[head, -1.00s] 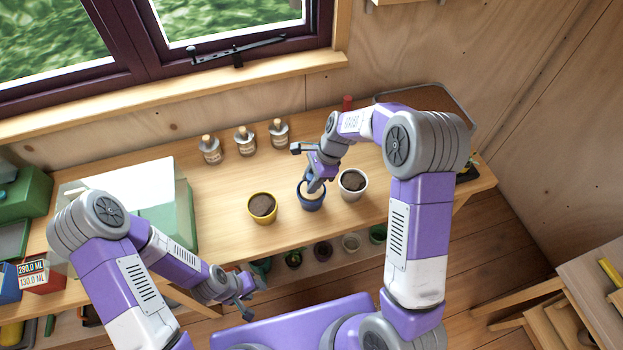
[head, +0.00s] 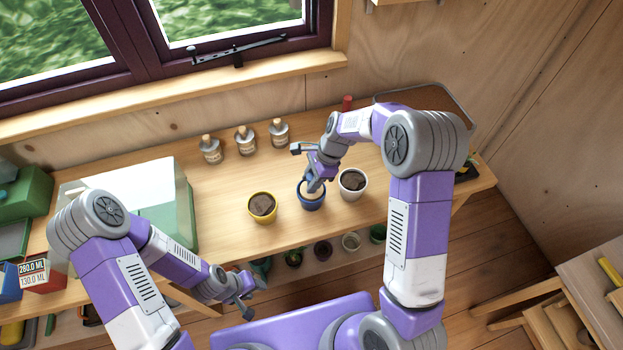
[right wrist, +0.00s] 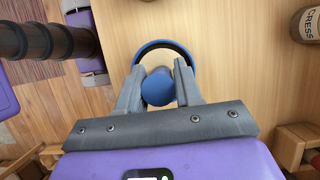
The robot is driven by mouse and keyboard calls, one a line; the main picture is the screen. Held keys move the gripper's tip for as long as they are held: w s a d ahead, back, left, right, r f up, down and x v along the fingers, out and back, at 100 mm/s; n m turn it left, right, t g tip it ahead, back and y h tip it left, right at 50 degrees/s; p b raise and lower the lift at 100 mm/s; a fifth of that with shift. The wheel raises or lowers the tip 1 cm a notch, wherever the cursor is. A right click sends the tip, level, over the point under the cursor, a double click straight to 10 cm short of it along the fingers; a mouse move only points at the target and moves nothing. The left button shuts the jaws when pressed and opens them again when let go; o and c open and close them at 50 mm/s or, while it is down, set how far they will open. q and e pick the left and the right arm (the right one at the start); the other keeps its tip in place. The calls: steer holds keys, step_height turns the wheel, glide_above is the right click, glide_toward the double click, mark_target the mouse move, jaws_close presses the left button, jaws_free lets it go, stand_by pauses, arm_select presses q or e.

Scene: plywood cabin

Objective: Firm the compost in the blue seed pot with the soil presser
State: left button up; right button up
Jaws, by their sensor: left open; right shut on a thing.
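The blue seed pot (head: 311,203) stands on the bench between a yellow pot and a white pot. My right gripper (head: 313,187) is over it, shut on the soil presser. In the right wrist view the presser's round blue knob (right wrist: 158,88) sits between the two fingers, and the pot's blue rim (right wrist: 166,44) shows around and behind it. The presser's lower end is in or just above the pot's mouth; I cannot tell whether it touches the compost, which is mostly hidden. My left gripper (head: 247,296) is open and empty in front of the bench edge.
A yellow pot (head: 262,208) and a white pot (head: 353,184), both with dark compost, stand close on either side. Several corked bottles (head: 245,140) stand at the back. A clear-lidded green box (head: 187,215) is on the left. Small pots sit on a shelf below.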

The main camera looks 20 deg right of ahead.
steer(key=shift+s+f, duration=0.15)
stand_by(0.4)
step_height(320, 180, up, 7)
steer(key=p, duration=0.6)
steer(key=shift+p, duration=0.3)
